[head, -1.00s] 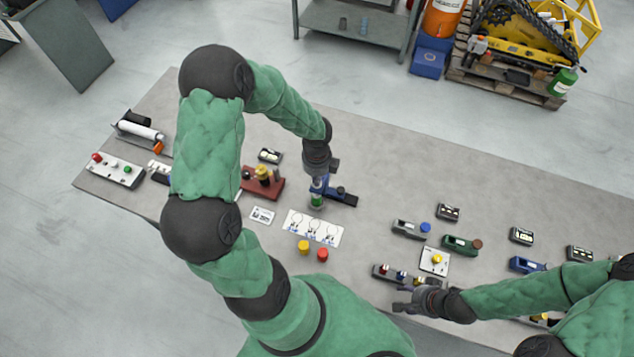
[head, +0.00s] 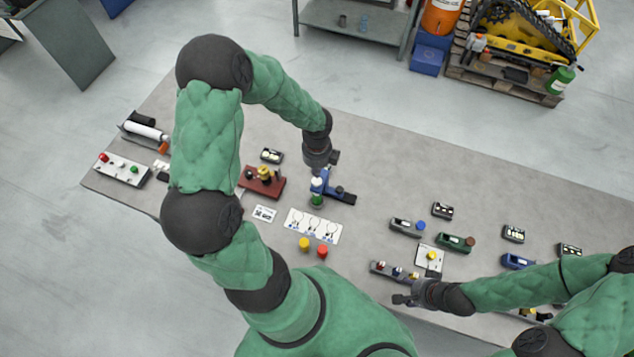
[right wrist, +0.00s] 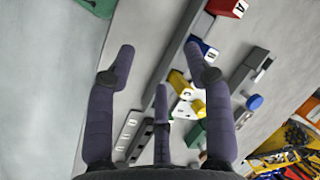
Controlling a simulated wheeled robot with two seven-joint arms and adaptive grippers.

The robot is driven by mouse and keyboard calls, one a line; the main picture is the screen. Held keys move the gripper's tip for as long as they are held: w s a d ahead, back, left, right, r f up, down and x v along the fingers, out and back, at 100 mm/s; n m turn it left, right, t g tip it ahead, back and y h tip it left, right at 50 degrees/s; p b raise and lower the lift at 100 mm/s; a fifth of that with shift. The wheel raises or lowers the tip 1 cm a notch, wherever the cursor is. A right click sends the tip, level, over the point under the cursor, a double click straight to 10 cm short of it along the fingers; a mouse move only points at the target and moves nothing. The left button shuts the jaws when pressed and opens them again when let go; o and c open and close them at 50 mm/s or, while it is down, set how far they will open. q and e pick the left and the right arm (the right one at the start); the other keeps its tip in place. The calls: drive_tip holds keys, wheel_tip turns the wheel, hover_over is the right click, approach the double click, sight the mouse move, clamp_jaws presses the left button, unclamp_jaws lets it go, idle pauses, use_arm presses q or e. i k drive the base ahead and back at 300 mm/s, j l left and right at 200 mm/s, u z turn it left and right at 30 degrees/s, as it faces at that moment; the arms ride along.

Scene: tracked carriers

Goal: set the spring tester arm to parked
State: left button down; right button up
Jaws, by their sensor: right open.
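A blue device (head: 341,193) with a dark lever-like bar and a white-and-green upright part stands mid-table; it looks like the spring tester, though no label is readable. My left gripper (head: 322,168) is just above and behind its upright part, pointing down. Its fingers are small and partly hidden, so I cannot tell whether they touch the device or are open. The arm's exact setting is too small to read. My right gripper (head: 400,299) is at the table's front edge, open and empty; its spread fingers also show in the right wrist view (right wrist: 160,65).
A red device (head: 262,182) stands left of the blue one. A white card (head: 313,226) and yellow (head: 304,243) and red (head: 322,250) knobs lie in front. Several small devices, including a green one (head: 455,242), fill the right side. The table behind the blue device is clear.

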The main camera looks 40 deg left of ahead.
sight(338, 192)
drive_tip(key=k, duration=1)
